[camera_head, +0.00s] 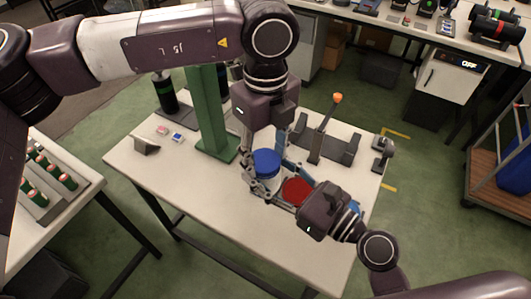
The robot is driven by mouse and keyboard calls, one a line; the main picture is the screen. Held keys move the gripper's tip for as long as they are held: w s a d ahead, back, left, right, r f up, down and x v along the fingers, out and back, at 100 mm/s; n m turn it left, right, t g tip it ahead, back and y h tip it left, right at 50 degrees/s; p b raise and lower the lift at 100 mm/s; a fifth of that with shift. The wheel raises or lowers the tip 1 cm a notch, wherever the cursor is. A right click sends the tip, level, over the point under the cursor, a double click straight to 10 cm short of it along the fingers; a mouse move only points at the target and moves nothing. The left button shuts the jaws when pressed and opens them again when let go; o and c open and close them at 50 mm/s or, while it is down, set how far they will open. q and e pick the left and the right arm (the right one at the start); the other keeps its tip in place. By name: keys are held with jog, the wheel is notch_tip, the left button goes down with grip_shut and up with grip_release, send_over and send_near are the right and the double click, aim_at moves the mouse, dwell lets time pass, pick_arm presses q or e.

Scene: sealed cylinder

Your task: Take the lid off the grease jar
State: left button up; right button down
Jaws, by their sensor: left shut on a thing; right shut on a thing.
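A jar (267,184) with a pale body and a blue lid (266,160) stands upright near the middle of the table; I take it as the grease jar. The lid sits over the body, and I see no clear gap between them. My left gripper (262,160) comes down from above and is shut at the lid, its fingers partly hidden. My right gripper (272,188) reaches in from the lower right and looks shut around the jar body. A red round thing (297,190) shows between the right gripper's fingers and its palm; whether they touch it is unclear.
The white table (240,228) is clear at the front. A green post (210,110) stands left of the jar. A grey fixture with an orange-knobbed lever (325,130) stands behind right. Small boxes (177,137) lie back left. A rack of green cylinders (45,190) is far left.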

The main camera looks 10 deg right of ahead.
pick_arm(q)
jog(key=shift+a+r, duration=0.15)
jog(key=shift+r, duration=0.05)
pick_arm(e)
jog(key=shift+w+d, duration=0.1)
jog(key=shift+d, duration=0.05)
pick_arm(q)
jog(key=shift+r, duration=0.3)
pick_arm(e)
jog(key=shift+f, duration=0.1)
pick_arm(q)
jog(key=shift+r, duration=0.6)
